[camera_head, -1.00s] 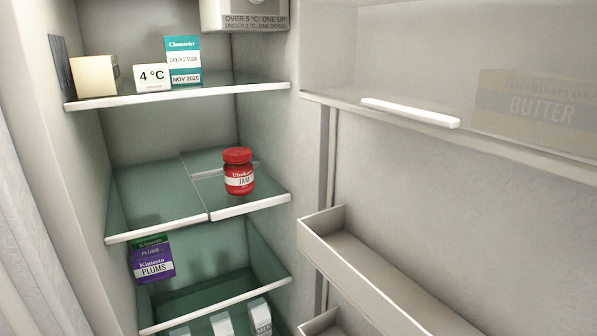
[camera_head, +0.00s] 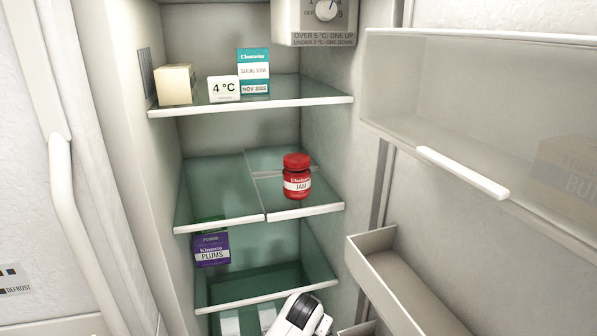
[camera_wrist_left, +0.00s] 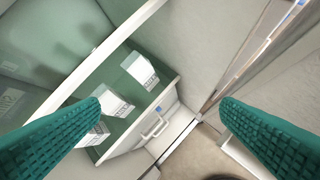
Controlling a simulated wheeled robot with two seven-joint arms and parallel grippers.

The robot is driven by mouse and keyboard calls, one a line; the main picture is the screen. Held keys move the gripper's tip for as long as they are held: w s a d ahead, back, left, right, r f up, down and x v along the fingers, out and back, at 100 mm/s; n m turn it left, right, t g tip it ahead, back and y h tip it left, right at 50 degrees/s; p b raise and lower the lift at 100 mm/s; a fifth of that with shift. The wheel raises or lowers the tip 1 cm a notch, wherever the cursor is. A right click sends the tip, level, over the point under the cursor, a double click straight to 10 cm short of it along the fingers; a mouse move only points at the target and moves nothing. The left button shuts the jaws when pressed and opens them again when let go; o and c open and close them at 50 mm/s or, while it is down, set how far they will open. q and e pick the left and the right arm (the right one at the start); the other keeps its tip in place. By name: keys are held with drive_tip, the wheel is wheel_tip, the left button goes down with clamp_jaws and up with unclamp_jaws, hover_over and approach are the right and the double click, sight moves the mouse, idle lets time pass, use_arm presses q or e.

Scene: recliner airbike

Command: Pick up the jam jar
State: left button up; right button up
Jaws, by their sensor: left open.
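The red jam jar (camera_head: 297,177) stands upright on the right part of the middle glass shelf (camera_head: 300,212) in the head view. It has a red lid and a white label. A white and black part of my arm shows at the bottom edge of the head view, well below the jar; its fingers are out of that view. In the left wrist view my left gripper (camera_wrist_left: 165,96) is open and empty, its two teal fingers wide apart. The jar does not show in the wrist view. My right gripper is not in view.
A purple plums box (camera_head: 211,250) is below the middle shelf. The top shelf holds a baking soda box (camera_head: 254,71), a 4 °C display (camera_head: 223,88) and a cream block (camera_head: 175,84). The open door's bin (camera_head: 380,285) is at right. White cartons (camera_wrist_left: 141,69) show in the wrist view.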

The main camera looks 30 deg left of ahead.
use_arm(q)
drive_tip(key=w+a+r+n+t+y+p, duration=0.1)
drive_tip(key=a+r, duration=0.1)
drive_tip(key=r, duration=1.1)
drive_tip(key=w+a+r+n+t+y+p, duration=0.1)
drive_tip(key=w+a+r+n, duration=0.1)
drive_tip(key=r, duration=1)
drive_tip(key=n+t, duration=0.1)
drive_tip(key=n, duration=0.1)
approach(297, 158)
drive_tip(key=p+x, duration=0.1)
drive_tip(key=x, duration=0.1)
drive_tip(key=p+x, duration=0.1)
drive_tip(key=x, duration=0.2)
drive_tip(key=shift+d+f+p, duration=0.2)
drive_tip(key=shift+f+p, duration=0.1)
drive_tip(key=shift+p, duration=0.05)
drive_tip(key=p+x, duration=0.1)
drive_tip(key=x, duration=0.1)
drive_tip(key=p+x, duration=0.2)
drive_tip(key=shift+w+a+r, duration=0.1)
drive_tip(key=shift+w+a, duration=0.1)
drive_tip(key=shift+a, duration=0.15)
drive_tip(key=shift+w+a+f+t, duration=0.15)
drive_tip(key=shift+w+f+t, duration=0.15)
drive_tip(key=shift+f, duration=0.05)
drive_tip(key=c, duration=0.7)
drive_tip(key=shift+r, duration=0.15)
drive_tip(key=c, duration=1.2)
